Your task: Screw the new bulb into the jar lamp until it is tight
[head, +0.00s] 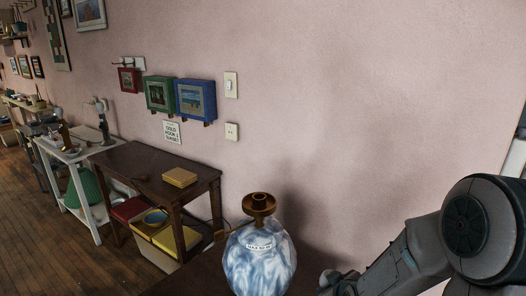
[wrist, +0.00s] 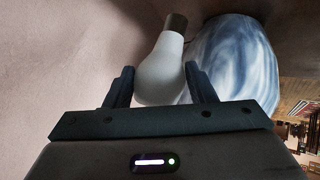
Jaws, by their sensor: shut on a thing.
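The jar lamp (head: 262,262) is a round blue-and-white marbled jar with a small label and a brown-gold socket (head: 258,203) on top. No bulb shows in the socket. In the wrist view, my gripper (wrist: 159,68) is shut on a white bulb (wrist: 162,75), one finger on each side of its glass. The bulb's dark metal base points up in that picture, away from my palm. The marbled jar (wrist: 237,62) is just behind and right of the bulb there. The bulb and my fingertips are not visible in the head view.
The lamp stands on a dark surface at the bottom of the head view. Left of it is a brown table (head: 150,165) with a yellow box (head: 180,177) on top. Framed boxes (head: 160,94) and a light switch (head: 231,85) are on the pink wall. The space above the socket is clear.

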